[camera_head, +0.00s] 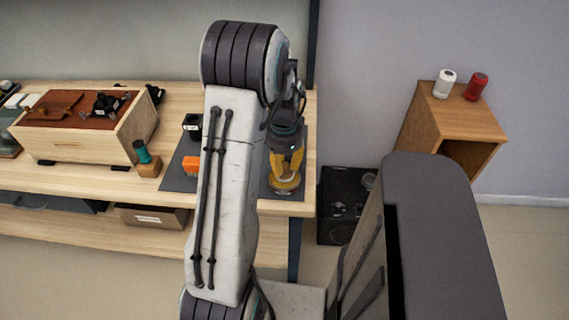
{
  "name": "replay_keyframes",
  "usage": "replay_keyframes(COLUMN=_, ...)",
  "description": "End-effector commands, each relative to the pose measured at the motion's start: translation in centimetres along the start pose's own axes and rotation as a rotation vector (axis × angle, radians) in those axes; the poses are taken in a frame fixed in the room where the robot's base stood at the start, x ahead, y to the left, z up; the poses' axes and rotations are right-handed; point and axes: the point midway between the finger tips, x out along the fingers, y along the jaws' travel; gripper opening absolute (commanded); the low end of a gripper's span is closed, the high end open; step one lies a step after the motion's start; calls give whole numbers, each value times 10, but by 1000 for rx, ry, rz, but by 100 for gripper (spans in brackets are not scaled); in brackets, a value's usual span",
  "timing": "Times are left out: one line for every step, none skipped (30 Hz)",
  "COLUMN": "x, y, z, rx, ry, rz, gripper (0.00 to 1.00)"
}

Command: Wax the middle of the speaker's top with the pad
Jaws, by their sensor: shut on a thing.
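My gripper (286,158) points down over the right end of the workbench, above a dark mat. It is shut on a yellow piece, which looks like the pad (286,187); my gripper partly hides it. I cannot tell whether the pad touches the mat. The speaker is not certain from this view. A light wooden box (85,140) with a red-brown top stands on the bench at the left, with dark parts on that top. A black box (340,203) with round shapes, like a speaker, stands on the floor right of the bench.
The dark mat (181,177) holds an orange block (190,166) and a small black item (192,126). A teal-handled tool (143,152) stands beside the wooden box. A wooden cabinet (455,122) at the right carries a white can (444,84) and a red can (475,87).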

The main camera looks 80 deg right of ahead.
Motion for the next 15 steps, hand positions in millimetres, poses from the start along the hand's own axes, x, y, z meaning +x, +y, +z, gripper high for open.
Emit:
replay_keyframes(x=1, y=0, z=0, rx=0, ry=0, rz=0, gripper=0)
replay_keyframes(x=1, y=0, z=0, rx=0, ry=0, rz=0, gripper=0)
replay_keyframes(x=1, y=0, z=0, rx=0, ry=0, rz=0, gripper=0)
replay_keyframes(x=2, y=0, z=0, rx=0, ry=0, rz=0, gripper=0)
replay_keyframes(x=2, y=0, z=0, rx=0, ry=0, rz=0, gripper=0)
replay_keyframes(x=2, y=0, z=0, rx=0, ry=0, rz=0, gripper=0)
replay_keyframes(x=3, y=0, z=0, rx=0, ry=0, rz=0, gripper=0)
replay_keyframes(x=3, y=0, z=0, rx=0, ry=0, rz=0, gripper=0)
replay_keyframes(x=4, y=0, z=0, rx=0, ry=0, rz=0, gripper=0)
replay_keyframes(x=4, y=0, z=0, rx=0, ry=0, rz=0, gripper=0)
replay_keyframes(x=4, y=0, z=0, rx=0, ry=0, rz=0, gripper=0)
replay_keyframes(x=5, y=0, z=0, rx=0, ry=0, rz=0, gripper=0)
replay_keyframes(x=5, y=0, z=0, rx=0, ry=0, rz=0, gripper=0)
replay_keyframes(x=5, y=0, z=0, rx=0, ry=0, rz=0, gripper=0)
replay_keyframes(x=6, y=0, z=0, rx=0, ry=0, rz=0, gripper=0)
